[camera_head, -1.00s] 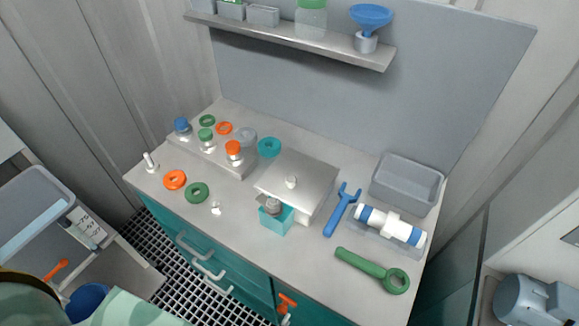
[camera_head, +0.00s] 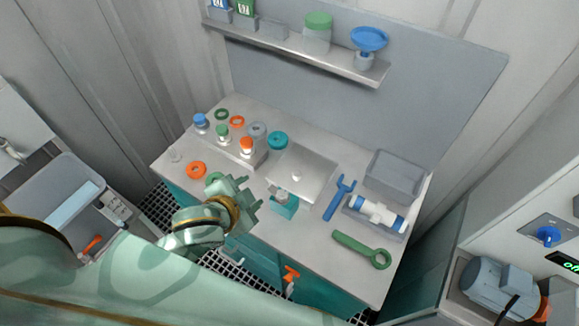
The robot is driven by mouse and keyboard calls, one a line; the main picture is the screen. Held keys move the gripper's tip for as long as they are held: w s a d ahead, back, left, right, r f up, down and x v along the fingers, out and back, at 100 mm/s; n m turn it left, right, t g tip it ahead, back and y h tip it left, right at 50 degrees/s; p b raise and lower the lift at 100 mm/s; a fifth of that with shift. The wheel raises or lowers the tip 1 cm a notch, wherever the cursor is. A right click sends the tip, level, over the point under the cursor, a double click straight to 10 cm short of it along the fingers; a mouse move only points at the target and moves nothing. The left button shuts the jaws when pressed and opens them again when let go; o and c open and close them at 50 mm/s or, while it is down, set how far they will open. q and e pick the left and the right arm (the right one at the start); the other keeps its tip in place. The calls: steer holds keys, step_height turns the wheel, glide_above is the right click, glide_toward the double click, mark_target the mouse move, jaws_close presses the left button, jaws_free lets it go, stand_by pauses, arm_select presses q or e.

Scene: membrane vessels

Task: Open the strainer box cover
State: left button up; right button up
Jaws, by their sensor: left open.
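The strainer box cover (camera_head: 312,166) is a flat grey lid with a small pale knob (camera_head: 296,177) on top. It lies shut on the box in the middle of the bench. A small teal cup-like part (camera_head: 284,206) with a grey piece in it stands at the box's front. My left gripper (camera_head: 250,194) is open and empty, left of the teal part and apart from the cover. My right gripper is not in view.
A blue fork tool (camera_head: 338,198), a blue-and-white cylinder (camera_head: 377,214), a green wrench (camera_head: 361,249) and a grey bin (camera_head: 395,177) stand to the right. A shelf (camera_head: 300,58) hangs behind.

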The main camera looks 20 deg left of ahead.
arm_select(q)
steer(key=w+d+m+h, duration=0.1)
steer(key=w+d+h, duration=0.1)
steer(key=d+h, duration=0.15)
steer(key=n+h, duration=0.1)
steer(key=h, duration=0.5)
glide_toward(296, 173)
steer(key=shift+g, duration=0.3)
steer(key=b+x, duration=0.1)
steer(key=x, duration=0.7)
steer(key=shift+w, duration=0.15)
jaws_close()
steer(key=shift+r, duration=0.15)
